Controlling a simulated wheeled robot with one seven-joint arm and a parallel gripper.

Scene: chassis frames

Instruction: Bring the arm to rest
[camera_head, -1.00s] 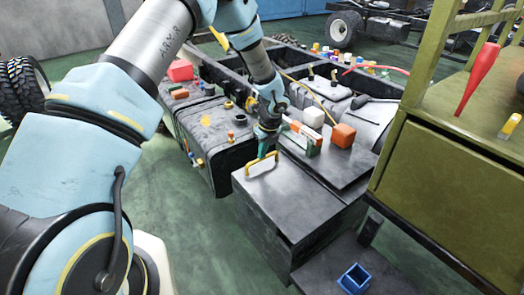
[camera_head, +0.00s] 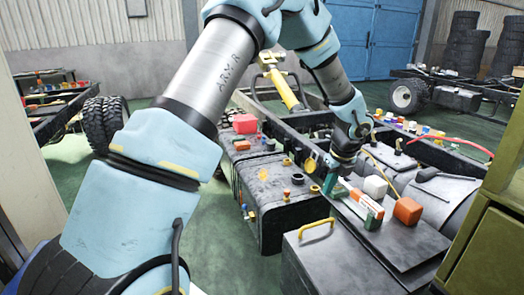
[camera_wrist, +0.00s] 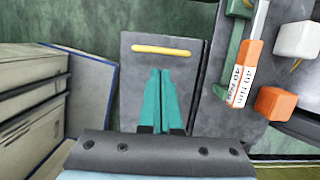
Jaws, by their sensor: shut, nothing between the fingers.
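My gripper (camera_head: 328,187) has teal fingers and hangs on my bent arm above the dark chassis boxes. In the wrist view its fingers (camera_wrist: 163,98) lie side by side, shut and empty. They point toward a grey box lid (camera_wrist: 190,68) with a yellow handle (camera_wrist: 167,50). In the head view the grey box (camera_head: 335,265) is at the lower middle, and its yellow handle (camera_head: 317,227) is apart from the fingers, below and left of them.
A red block (camera_head: 245,123) sits on the tank at left. An olive cabinet (camera_head: 490,250) stands at right.

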